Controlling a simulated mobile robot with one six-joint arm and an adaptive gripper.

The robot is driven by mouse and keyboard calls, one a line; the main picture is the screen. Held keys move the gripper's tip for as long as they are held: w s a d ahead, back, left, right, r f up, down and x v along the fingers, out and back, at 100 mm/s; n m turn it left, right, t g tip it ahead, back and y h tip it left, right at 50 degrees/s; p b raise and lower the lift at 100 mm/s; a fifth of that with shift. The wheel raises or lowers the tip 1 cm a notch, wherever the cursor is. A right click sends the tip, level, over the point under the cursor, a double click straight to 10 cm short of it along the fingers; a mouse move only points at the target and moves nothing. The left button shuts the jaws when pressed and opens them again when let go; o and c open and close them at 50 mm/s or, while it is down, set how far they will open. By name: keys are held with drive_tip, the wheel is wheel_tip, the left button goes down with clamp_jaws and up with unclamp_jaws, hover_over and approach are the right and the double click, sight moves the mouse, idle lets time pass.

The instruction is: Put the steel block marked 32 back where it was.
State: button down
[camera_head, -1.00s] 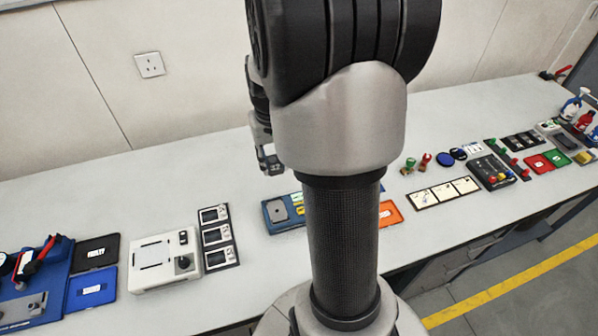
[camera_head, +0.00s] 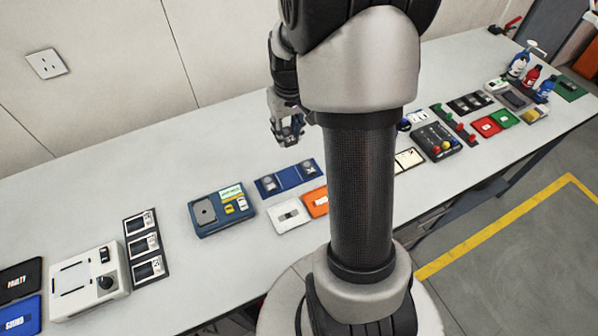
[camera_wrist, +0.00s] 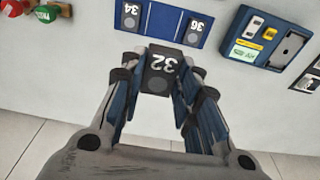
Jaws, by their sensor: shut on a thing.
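The steel block marked 32 (camera_wrist: 158,72) is dark with white digits and sits between my gripper's fingertips (camera_wrist: 155,82) in the wrist view. My gripper is shut on it; in the head view my gripper (camera_head: 288,138) hangs above the bench, behind the blue rack. The blue rack (camera_head: 290,178) lies on the bench with a block at each end and a bare middle place. In the wrist view the rack (camera_wrist: 165,22) is beyond the held block, with the block marked 34 (camera_wrist: 131,16) on the left and the block marked 36 (camera_wrist: 193,32) on the right.
A blue instrument case (camera_head: 212,226) lies left of the rack in the head view. A white tray (camera_head: 281,217) and an orange tray (camera_head: 314,201) lie in front of it. Red and green knobbed items (camera_wrist: 46,14) show at the wrist view's left. Bench behind the rack is clear.

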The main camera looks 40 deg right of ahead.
sight(289, 177)
wheel_tip(289, 177, down, 18)
drive_tip(key=b, duration=0.4)
drive_tip(key=shift+b, duration=0.3)
drive_tip(key=shift+f, duration=0.15)
drive_tip(key=c, duration=1.2)
unclamp_jaws()
